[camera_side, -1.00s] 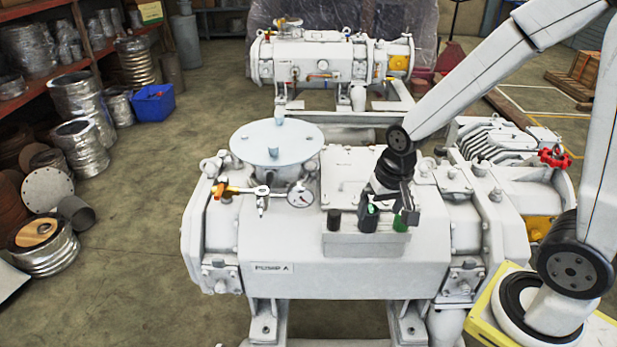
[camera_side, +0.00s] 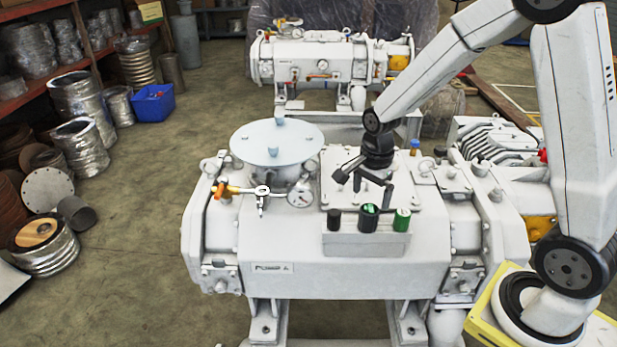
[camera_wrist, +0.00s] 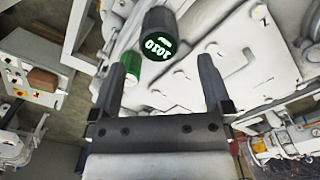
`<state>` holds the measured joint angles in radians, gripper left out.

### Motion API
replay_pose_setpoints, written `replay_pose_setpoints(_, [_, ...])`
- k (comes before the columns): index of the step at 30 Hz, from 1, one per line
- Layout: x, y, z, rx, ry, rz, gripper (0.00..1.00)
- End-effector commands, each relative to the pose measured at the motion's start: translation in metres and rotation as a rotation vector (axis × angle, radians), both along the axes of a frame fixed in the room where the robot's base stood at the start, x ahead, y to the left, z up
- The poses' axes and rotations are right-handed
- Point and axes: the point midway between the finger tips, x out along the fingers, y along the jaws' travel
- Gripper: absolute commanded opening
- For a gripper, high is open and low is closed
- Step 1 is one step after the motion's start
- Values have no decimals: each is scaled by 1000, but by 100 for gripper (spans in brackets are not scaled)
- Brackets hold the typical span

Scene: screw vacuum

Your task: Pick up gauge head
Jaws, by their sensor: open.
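The gauge head is most likely the black cylinder with a green lit display (camera_side: 368,220), standing upright in the middle of a small grey holder (camera_side: 366,243) on the pump's front. It also shows in the wrist view (camera_wrist: 158,22), its display reading about 1010, ahead of my fingertips and roughly between them. My gripper (camera_side: 364,186) is open and empty, above and slightly behind the gauge head and apart from it. Its two dark fingers are spread wide in the wrist view (camera_wrist: 161,68).
A black cylinder (camera_side: 334,220) stands left of the gauge head and a green one (camera_side: 402,220) close on its right. On the pump (camera_side: 340,268) at left are a round flange plate (camera_side: 277,143), a dial gauge (camera_side: 300,195) and an orange-handled valve (camera_side: 225,190).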

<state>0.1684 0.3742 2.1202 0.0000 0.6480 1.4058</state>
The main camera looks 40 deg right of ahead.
Motion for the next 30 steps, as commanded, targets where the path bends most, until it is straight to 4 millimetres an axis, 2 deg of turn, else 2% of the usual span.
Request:
replay_pose_setpoints(12, [-1,0,-24,0,1,3,100])
replay_pose_setpoints(23, [-1,0,-31,0,0,3,100])
replay_pose_setpoints(30, [-2,-2,-53,1,3,3,100])
